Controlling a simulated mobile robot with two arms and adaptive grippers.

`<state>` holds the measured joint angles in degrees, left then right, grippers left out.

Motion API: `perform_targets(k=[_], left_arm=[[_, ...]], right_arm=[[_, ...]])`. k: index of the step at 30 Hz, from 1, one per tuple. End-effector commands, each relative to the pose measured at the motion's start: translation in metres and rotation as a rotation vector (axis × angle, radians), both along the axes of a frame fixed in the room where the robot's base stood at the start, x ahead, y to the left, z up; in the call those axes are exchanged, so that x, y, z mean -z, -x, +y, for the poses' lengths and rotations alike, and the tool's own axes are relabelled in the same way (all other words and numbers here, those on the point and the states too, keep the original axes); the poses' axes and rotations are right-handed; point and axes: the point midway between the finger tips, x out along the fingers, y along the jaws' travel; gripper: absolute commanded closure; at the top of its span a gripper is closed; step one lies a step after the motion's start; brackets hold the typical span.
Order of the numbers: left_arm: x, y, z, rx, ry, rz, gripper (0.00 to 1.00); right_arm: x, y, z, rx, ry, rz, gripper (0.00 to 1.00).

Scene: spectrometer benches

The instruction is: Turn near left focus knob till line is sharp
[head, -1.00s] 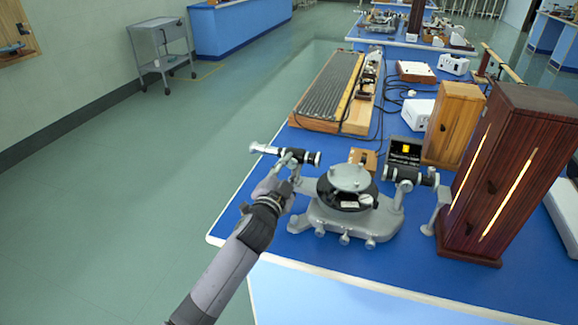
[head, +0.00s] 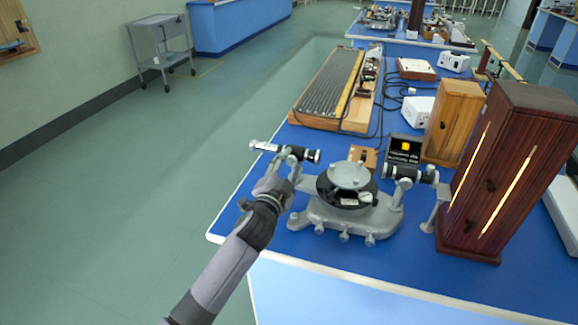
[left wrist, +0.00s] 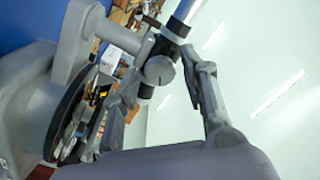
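A grey spectrometer (head: 345,205) with a round table stands at the near left corner of the blue bench. Its silver and black telescope tube (head: 268,147) points left. Its other tube (head: 412,174) is on the right, near the dark wooden cabinet. My left gripper (head: 287,168) reaches up to the underside of the telescope. In the left wrist view a round grey knob (left wrist: 159,70) lies between my left gripper's two fingers (left wrist: 172,62). The fingers are spread with visible gaps; contact is hard to judge. My right gripper is out of view.
A dark wooden cabinet (head: 512,170) with bright slits stands right of the spectrometer. A small dark display (head: 404,149) with a yellow patch stands behind it. A long ribbed board (head: 330,86) lies farther back.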

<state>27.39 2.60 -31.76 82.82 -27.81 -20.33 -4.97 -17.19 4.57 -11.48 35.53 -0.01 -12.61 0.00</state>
Motion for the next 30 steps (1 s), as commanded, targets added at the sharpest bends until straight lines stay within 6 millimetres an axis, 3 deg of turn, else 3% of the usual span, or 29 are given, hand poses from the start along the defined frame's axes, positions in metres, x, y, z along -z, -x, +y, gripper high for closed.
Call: perform_targets(k=[14, 30], left_arm=[[0.001, 0.007, 0.003, -0.001, 0.0, 0.001, 0.54], [0.001, 0.097, 0.032, 0.0, 0.001, 0.002, 0.54]], right_arm=[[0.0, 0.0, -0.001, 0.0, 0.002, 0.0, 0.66], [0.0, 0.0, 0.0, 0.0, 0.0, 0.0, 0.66]])
